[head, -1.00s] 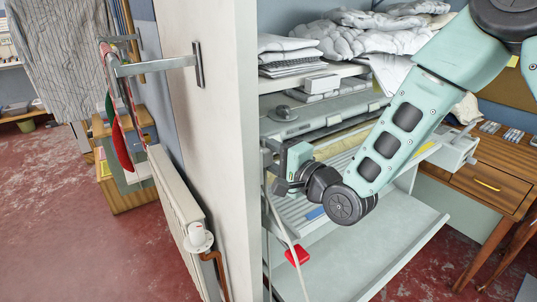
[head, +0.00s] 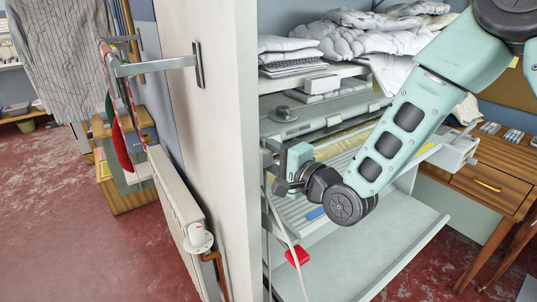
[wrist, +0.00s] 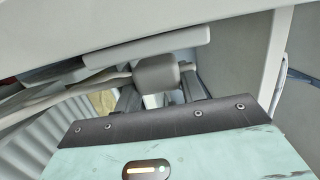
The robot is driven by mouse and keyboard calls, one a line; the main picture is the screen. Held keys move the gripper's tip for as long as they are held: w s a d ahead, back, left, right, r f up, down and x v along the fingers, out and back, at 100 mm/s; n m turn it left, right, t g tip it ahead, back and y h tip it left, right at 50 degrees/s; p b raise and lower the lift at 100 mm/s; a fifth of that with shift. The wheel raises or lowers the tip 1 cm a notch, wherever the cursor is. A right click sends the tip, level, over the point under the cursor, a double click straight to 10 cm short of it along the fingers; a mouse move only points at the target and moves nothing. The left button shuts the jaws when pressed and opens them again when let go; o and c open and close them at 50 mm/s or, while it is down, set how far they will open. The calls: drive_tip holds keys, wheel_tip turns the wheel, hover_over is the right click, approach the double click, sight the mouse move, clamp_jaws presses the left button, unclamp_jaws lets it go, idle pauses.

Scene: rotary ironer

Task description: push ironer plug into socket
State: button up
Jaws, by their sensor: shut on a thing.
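My gripper (head: 270,156) is at the edge of the pale partition wall, beside the ironer (head: 330,112). In the wrist view its dark fingers (wrist: 160,97) are shut on a grey block-shaped plug (wrist: 156,74). The plug's far end lies close to a long grey bar (wrist: 150,46); I cannot tell whether they touch. A pale cable (head: 279,222) hangs below my gripper along the wall edge. The plug is not clear in the head view. I cannot make out the socket in either view.
The partition wall (head: 215,110) stands close left of my gripper, with a radiator (head: 178,215) on its other side. White linen (head: 365,38) is piled above the ironer. A red object (head: 297,256) is by the cable. A wooden desk (head: 485,180) stands to the right.

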drive_tip(key=shift+s+a, duration=0.35)
drive_tip(key=shift+a, duration=0.2)
drive_tip(key=o, duration=1.1)
drive_tip(key=shift+c, duration=0.2)
drive_tip(key=b+v, duration=0.1)
drive_tip(key=v, duration=0.6)
drive_tip(key=shift+s+d+b, duration=0.15)
drive_tip(key=shift+s+b, duration=0.05)
drive_tip(key=shift+b, duration=0.15)
